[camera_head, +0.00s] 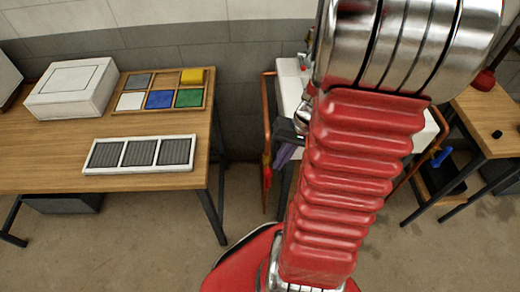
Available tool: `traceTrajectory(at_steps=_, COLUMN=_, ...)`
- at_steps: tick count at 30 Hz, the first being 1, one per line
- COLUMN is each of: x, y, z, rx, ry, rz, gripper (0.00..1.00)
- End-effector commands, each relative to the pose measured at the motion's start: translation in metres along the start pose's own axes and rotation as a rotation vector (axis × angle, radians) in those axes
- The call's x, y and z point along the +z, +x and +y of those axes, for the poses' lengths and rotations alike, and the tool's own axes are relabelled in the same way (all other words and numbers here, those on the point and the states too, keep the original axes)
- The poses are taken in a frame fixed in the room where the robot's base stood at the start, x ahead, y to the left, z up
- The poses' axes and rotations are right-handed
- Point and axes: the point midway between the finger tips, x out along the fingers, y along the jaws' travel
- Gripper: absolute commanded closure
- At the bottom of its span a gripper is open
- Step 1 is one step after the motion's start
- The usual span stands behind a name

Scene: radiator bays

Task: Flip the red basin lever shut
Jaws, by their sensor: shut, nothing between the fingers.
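The red lever (267,177) sits low on the copper pipe (267,115) at the left side of the white basin (289,82). It is small, and its exact angle is hard to tell. My gripper (283,156) shows in part beside my red arm, in front of the basin's left side. Its dark body and purplish-grey fingers point down and to the left. The fingers are shut and empty. They are to the right of the red lever and a little higher in the picture, apart from it. My arm hides much of the basin.
A wooden table (40,160) at left holds a white box (72,88), a tray of coloured tiles (163,90) and a grey-panelled frame (140,154). Another table (490,115) stands at right. Floor is clear between left table and basin.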

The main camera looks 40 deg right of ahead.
Motion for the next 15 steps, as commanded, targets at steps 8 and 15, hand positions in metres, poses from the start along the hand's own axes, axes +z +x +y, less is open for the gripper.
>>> traceTrajectory(at_steps=8, x=-0.018, y=0.04, z=0.045, rx=-0.146, ry=0.065, rz=-0.003, gripper=1.0)
traceTrajectory(at_steps=15, x=-0.035, y=0.074, z=0.083, rx=-0.259, ry=0.06, rz=0.062, gripper=1.0)
